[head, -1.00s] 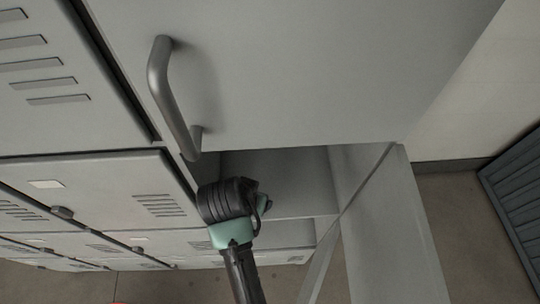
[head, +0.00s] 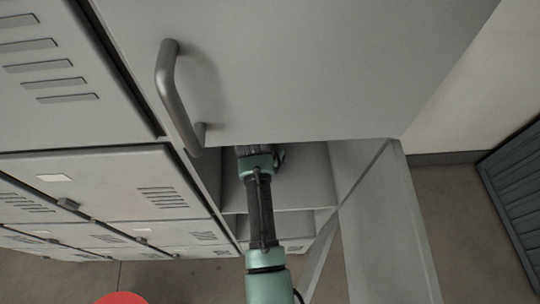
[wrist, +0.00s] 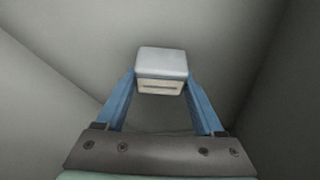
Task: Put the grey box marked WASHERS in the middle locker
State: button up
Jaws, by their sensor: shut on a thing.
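The grey box (wrist: 161,64) shows in the wrist view with a pale label on its near face; the writing is too small to read. My gripper (wrist: 160,88) has its two blue fingers shut on the box, one on each side. Grey walls surround the box in the wrist view, and I cannot tell whether it touches any of them. In the head view my arm reaches into an open locker compartment (head: 305,175); the gripper's fingers and the box are hidden there. The open locker door (head: 375,215) stands to the right of the opening.
A large grey panel with a bar handle (head: 172,95) lies above the opening, close to my arm. Shut locker doors with vents (head: 110,185) fill the left. A red round thing (head: 122,298) shows at the bottom edge. A dark ribbed unit (head: 515,180) stands at the far right.

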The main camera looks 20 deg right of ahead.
jog(key=shift+f, duration=0.15)
jog(key=o, duration=1.5)
jog(key=shift+s+a+r, duration=0.15)
jog(key=shift+r, duration=0.55)
jog(key=v, duration=0.4)
jog(key=shift+s+a, duration=0.2)
jog(key=shift+s, duration=0.05)
jog(key=s+a+b, duration=0.1)
jog(key=s+a, duration=0.5)
jog(key=s, duration=0.3)
jog(key=shift+s, duration=0.3)
jog(key=shift+a, duration=0.15)
